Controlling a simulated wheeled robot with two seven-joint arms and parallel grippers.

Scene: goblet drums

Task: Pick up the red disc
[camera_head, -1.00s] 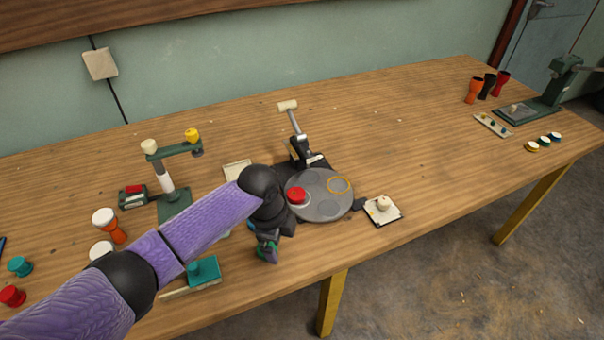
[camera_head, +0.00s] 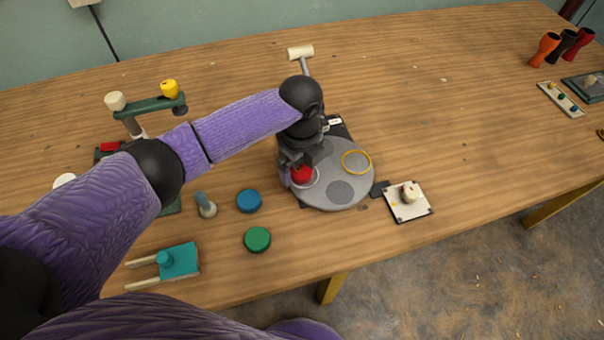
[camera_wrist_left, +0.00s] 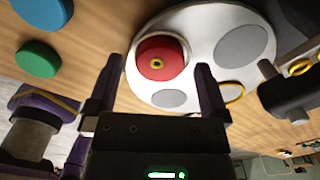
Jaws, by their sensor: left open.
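The red disc (camera_head: 301,174) sits on the round grey turntable (camera_head: 345,190), on its left side, inside a pale ring. In the left wrist view the red disc (camera_wrist_left: 161,58) has a small yellow-ringed centre and lies ahead, between the lines of the two fingers. My left gripper (camera_wrist_left: 160,75) is open, with nothing between its fingers. In the head view my left gripper (camera_head: 302,163) is over the disc and partly hides it. I cannot tell whether a finger touches it. My right gripper is not in view.
A blue disc (camera_head: 249,201) and a green disc (camera_head: 257,239) lie left of the turntable. A lever with a cream handle (camera_head: 300,52) stands behind it. A teal block (camera_head: 179,261) lies at front left.

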